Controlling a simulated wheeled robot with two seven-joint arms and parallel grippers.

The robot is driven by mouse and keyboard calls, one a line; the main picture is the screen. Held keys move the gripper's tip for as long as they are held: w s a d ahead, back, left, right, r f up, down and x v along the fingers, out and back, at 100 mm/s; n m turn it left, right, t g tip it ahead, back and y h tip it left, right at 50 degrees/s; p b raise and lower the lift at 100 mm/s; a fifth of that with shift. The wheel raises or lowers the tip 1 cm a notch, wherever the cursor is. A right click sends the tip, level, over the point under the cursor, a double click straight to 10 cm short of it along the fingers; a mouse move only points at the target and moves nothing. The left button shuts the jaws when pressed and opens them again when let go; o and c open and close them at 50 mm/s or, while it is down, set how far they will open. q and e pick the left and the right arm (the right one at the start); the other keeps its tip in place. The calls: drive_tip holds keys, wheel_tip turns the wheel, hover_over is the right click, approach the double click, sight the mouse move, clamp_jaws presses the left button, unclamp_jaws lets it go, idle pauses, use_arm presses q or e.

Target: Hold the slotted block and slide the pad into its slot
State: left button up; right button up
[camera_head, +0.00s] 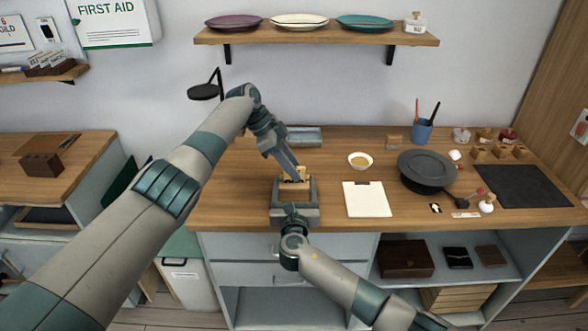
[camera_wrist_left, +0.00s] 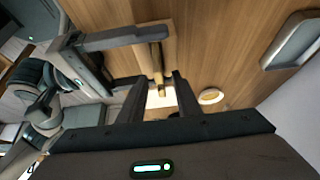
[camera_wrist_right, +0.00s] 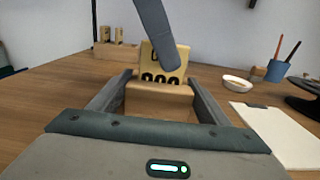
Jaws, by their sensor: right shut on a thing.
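The wooden slotted block (camera_wrist_right: 158,98) is between the fingers of my right gripper (camera_wrist_right: 160,95), which is shut on it just over the bench. It also shows in the head view (camera_head: 295,185). The yellowish pad (camera_wrist_right: 150,60) with dark markings stands upright at the block's top. Its lower part is hidden behind the block's near wall, so how deep it sits in the slot cannot be told. My left gripper (camera_wrist_left: 158,85) reaches down from above. Its fingers are apart, on either side of the thin pad edge (camera_wrist_left: 157,75). One finger covers part of the pad in the right wrist view.

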use_arm(q)
drive_tip(key=v, duration=1.1)
drive_tip(key=shift+f, duration=0.1)
idle(0.4)
use_arm(e)
drive_tip(key=o, duration=1.3)
drive_tip(key=shift+c, duration=0.2)
drive_tip(key=shift+s, duration=0.1)
drive_tip(key=s, duration=1.1)
drive_tip(key=shift+s, duration=0.4)
use_arm(q)
drive_tip(key=shift+s, duration=0.1)
use_arm(e)
drive_tip(key=shift+s+f, duration=0.1)
